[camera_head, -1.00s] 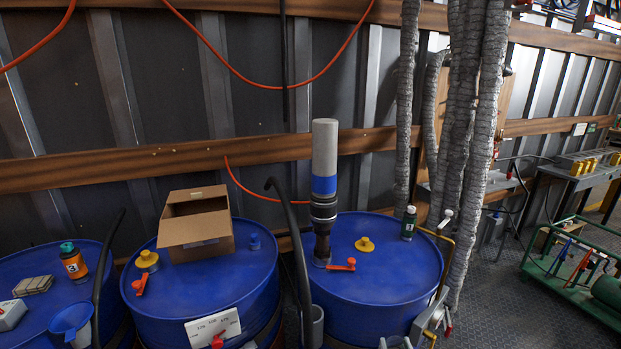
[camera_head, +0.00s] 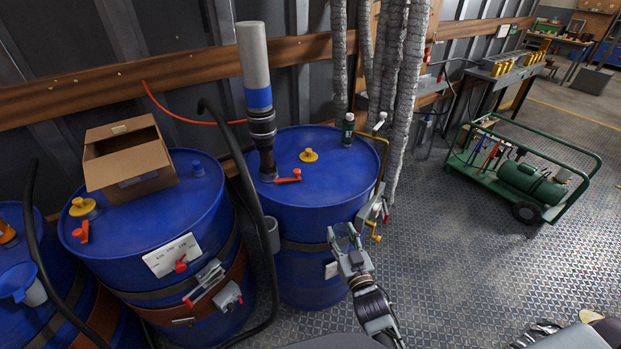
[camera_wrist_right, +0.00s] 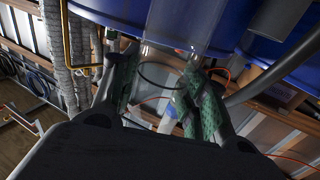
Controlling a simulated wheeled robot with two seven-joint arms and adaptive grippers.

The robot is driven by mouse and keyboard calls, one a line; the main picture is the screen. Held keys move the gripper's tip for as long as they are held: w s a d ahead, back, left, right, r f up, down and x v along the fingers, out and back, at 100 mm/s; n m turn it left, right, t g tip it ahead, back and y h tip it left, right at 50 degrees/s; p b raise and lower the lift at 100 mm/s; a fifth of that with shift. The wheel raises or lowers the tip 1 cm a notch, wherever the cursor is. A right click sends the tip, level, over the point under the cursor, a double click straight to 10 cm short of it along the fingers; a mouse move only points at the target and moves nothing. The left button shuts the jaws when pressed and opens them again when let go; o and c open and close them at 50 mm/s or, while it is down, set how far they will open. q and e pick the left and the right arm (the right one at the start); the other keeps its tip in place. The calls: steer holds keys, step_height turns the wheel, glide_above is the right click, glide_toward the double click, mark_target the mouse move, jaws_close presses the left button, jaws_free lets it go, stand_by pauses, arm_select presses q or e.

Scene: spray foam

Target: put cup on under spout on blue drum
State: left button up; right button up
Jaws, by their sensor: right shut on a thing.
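My right gripper (camera_head: 346,240) is in front of the right blue drum (camera_head: 320,215), near its lower right side, fingers pointing up. In the right wrist view, the gripper (camera_wrist_right: 162,92) has its two green-padded fingers around a clear, see-through cup (camera_wrist_right: 178,32). The cup is hard to make out in the head view. A grey fitting that looks like a spout (camera_head: 374,208) is on the right drum's side, above and right of the gripper. The middle blue drum (camera_head: 150,235) has metal fittings (camera_head: 207,280) on its front. My left gripper is not in view.
An open cardboard box (camera_head: 130,165) stands on the middle drum. A grey pump (camera_head: 258,85) and a dark bottle (camera_head: 348,130) stand on the right drum. A black hose (camera_head: 245,190) runs between these drums. A green cart (camera_head: 520,175) stands right; floor before it is clear.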

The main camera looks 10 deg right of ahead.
steer(key=w+a+r, duration=0.1)
steer(key=w+r, duration=0.7)
steer(key=r, duration=0.6)
steer(key=w+a+r, duration=0.1)
steer(key=w+r, duration=0.7)
steer(key=r, duration=0.6)
steer(key=w+d+f+h, duration=0.1)
steer(key=w+f, duration=0.6)
steer(key=f, duration=0.5)
steer(key=shift+m, duration=0.4)
steer(key=shift+w+d, duration=0.1)
steer(key=shift+f, duration=2.45)
